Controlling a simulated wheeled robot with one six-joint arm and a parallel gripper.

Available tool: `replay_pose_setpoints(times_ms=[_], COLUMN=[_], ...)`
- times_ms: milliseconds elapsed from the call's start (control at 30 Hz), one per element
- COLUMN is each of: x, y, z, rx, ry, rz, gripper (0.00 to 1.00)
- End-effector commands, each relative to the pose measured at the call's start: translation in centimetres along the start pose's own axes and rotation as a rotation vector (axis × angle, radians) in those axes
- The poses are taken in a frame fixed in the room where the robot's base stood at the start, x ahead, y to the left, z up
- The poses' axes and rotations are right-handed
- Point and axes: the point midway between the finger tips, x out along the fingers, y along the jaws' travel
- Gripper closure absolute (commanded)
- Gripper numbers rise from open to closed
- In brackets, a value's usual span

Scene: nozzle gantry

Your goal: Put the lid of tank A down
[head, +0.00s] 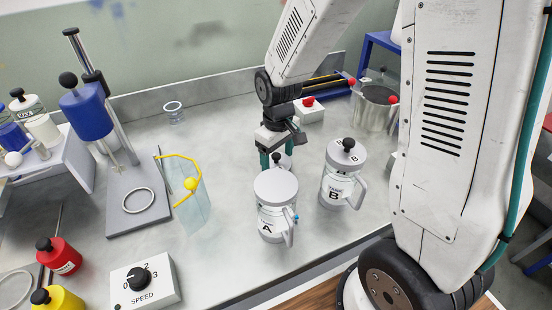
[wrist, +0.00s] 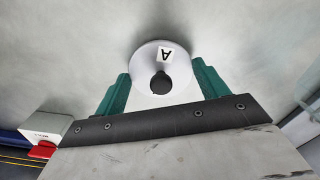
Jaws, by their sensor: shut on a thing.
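In the wrist view the lid (wrist: 150,62) is a pale disc with a black knob and an "A" label, between the fingers (wrist: 160,90). Grey bench shows around it. I cannot tell whether the lid touches the bench. Tank A (head: 271,222) is a clear jug with a handle, upright on the bench.
Tank B (head: 340,185) stands right of tank A with its knobbed lid on. A yellow-rimmed clear sheet (head: 192,205) stands left.

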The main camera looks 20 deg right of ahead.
Motion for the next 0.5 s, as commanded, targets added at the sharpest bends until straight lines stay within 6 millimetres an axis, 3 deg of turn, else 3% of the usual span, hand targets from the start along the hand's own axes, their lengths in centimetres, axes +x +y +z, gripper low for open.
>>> replay_pose_setpoints(times_ms=[100, 367, 400, 467, 500], x=[1.17, 1.23, 1.3, 1.26, 1.26], y=[-0.11, -0.22, -0.23, -0.24, -0.25], z=[0.02, -0.07, -0.08, -0.1, -0.1], rx=[-0.002, -0.004, -0.004, -0.004, -0.004], ry=[-0.002, 0.0, 0.0, 0.001, 0.0], rz=[-0.001, 0.0, 0.0, 0.0, 0.0], gripper=[0.5, 0.5, 0.25, 0.08, 0.05])
